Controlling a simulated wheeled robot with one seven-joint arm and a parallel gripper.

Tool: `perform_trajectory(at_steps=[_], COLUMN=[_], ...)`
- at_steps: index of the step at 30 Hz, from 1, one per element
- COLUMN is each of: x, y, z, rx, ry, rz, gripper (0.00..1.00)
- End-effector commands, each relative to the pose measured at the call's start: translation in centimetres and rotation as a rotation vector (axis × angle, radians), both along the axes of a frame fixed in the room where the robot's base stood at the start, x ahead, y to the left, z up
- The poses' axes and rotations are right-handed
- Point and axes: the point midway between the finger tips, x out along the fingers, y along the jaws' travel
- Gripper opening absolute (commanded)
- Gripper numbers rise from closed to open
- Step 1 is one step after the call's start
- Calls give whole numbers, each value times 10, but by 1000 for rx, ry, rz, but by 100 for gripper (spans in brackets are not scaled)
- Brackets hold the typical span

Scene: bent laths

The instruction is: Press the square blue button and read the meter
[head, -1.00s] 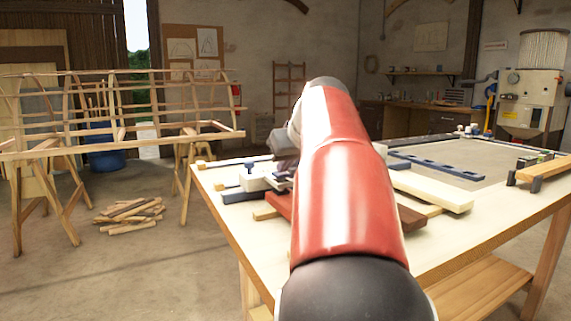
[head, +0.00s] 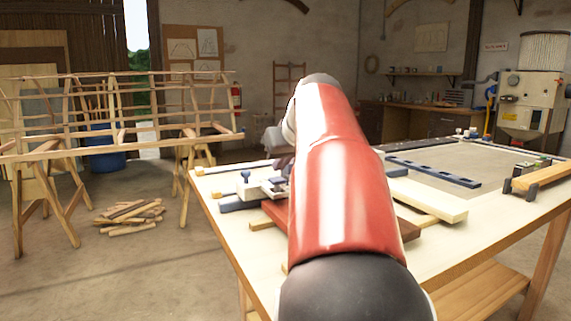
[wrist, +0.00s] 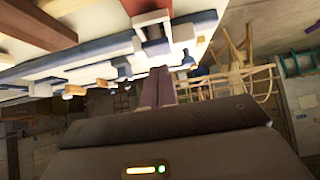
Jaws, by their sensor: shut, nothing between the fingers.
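My gripper (wrist: 155,88) is shut and empty in the wrist view, its two dark fingers together near a white table surface with blue and wooden pieces. In the head view my red arm hides most of it; part shows left of the arm, over the bench's far-left side. A machine (head: 529,98) at the back right of the head view carries a small round dial (head: 513,79), possibly the meter; its reading is too small to make out. I cannot pick out a square blue button in either view.
The workbench (head: 232,232) fills the right foreground. On it are a blue-knobbed clamp (head: 246,180), pale and brown laths, and a long blue slotted bar (head: 434,168). A lath frame on trestles (head: 62,150) stands left, with a wood pile (head: 130,215) beside it.

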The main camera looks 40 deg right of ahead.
Motion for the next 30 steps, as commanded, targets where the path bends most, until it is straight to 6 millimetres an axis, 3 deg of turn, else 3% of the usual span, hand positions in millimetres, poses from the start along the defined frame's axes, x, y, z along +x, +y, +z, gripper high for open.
perform_trajectory(at_steps=[1,12,18,30], x=[-1,-57,-68,-69], y=[5,17,20,20], z=[20,71,82,83], rx=[-7,-8,-7,-7], ry=[-7,-11,-13,-13], rz=[2,-1,-1,0], gripper=[0,0,0,0])
